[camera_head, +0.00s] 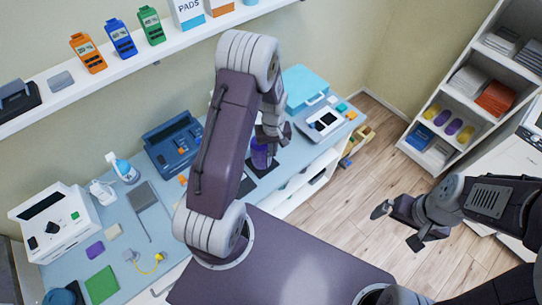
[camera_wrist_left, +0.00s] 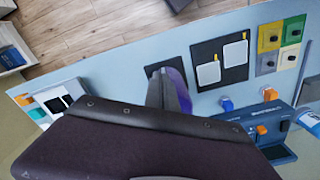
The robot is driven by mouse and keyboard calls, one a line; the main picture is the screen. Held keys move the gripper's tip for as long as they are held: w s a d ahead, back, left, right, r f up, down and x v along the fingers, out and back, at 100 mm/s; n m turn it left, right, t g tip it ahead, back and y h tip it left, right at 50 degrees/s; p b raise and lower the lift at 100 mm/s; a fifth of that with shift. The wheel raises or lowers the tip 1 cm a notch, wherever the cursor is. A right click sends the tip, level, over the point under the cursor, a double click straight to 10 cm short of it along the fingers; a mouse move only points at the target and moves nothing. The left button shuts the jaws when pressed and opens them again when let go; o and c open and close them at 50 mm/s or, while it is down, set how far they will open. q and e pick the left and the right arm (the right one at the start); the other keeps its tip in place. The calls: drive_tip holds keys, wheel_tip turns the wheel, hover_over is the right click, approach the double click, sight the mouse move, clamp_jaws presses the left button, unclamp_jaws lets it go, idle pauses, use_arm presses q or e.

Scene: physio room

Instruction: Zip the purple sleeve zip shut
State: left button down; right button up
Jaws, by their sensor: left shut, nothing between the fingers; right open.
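The purple sleeve (camera_head: 261,157) stands on a dark mat at the right part of the blue counter in the head view. My left gripper (camera_head: 274,134) is right over it, shut and empty, and covers its upper part. I cannot tell whether the fingers touch it. The sleeve also shows in the left wrist view (camera_wrist_left: 182,91), partly hidden behind a grey part and my dark arm cover. The zip and its slider are too small or hidden to make out. My right gripper (camera_head: 398,226) is open and empty over the floor at the right, far from the sleeve.
A blue device (camera_head: 173,143) stands left of the sleeve, and a white device with a dark screen (camera_head: 323,121) stands right of it. A light-blue box (camera_head: 305,88) is behind. A shelf (camera_head: 150,62) runs above the counter.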

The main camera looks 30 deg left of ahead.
use_arm(q)
drive_tip(key=shift+s+d+r+p, duration=0.15)
drive_tip(key=shift+s+d+r, duration=0.1)
drive_tip(key=shift+d, duration=0.2)
drive_tip(key=shift+s+d+r+p, duration=0.15)
drive_tip(key=shift+d+r+p, duration=0.05)
drive_tip(key=shift+d, duration=0.3)
drive_tip(key=shift+s+d+r+p, duration=0.15)
drive_tip(key=shift+s+d+r, duration=0.1)
drive_tip(key=shift+d, duration=0.2)
